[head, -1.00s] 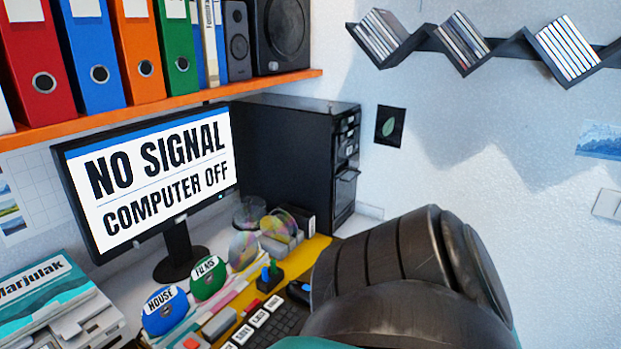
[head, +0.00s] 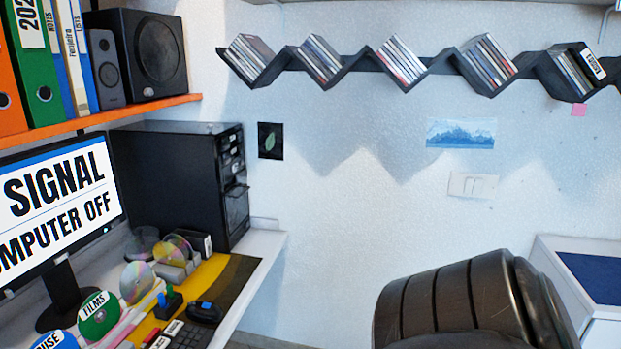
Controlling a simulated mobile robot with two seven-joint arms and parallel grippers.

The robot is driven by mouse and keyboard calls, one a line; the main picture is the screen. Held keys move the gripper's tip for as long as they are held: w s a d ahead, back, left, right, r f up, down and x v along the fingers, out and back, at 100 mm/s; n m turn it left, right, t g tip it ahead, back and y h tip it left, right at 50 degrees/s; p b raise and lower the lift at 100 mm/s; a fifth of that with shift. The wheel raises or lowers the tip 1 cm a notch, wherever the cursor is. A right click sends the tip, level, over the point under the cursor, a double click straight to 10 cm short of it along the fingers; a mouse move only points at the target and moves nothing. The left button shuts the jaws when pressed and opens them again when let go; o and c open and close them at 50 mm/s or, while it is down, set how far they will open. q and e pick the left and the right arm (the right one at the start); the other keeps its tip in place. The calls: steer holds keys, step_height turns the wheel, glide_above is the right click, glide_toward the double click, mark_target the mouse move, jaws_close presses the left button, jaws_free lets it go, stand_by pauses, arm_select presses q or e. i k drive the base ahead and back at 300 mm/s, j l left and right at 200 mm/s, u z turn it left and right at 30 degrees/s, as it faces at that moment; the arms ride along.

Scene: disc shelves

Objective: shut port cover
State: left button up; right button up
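A black computer tower (head: 170,185) stands at the back of the desk, its front panel (head: 233,180) facing right. The front has small drive slots near the top and a panel lower down that looks tilted outward. I cannot tell at this size which part is the port cover. Neither of my grippers is in the head view.
The desk (head: 262,245) holds a monitor (head: 60,215), discs (head: 137,282), a mouse (head: 204,312) and a keyboard (head: 180,338). A zigzag disc shelf (head: 352,62) runs along the wall. A white cabinet (head: 565,270) stands at the right. Floor shows between desk and cabinet.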

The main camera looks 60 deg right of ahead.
mark_target(239, 177)
steer(key=i+l+z, duration=0.1)
steer(key=z, duration=1.35)
steer(key=i+z, duration=0.25)
steer(key=i+l, duration=0.4)
steer(key=i+l+u, duration=0.1)
steer(key=i+l, duration=0.35)
steer(key=l, duration=0.2)
steer(key=i+l, duration=0.35)
steer(key=l, duration=0.2)
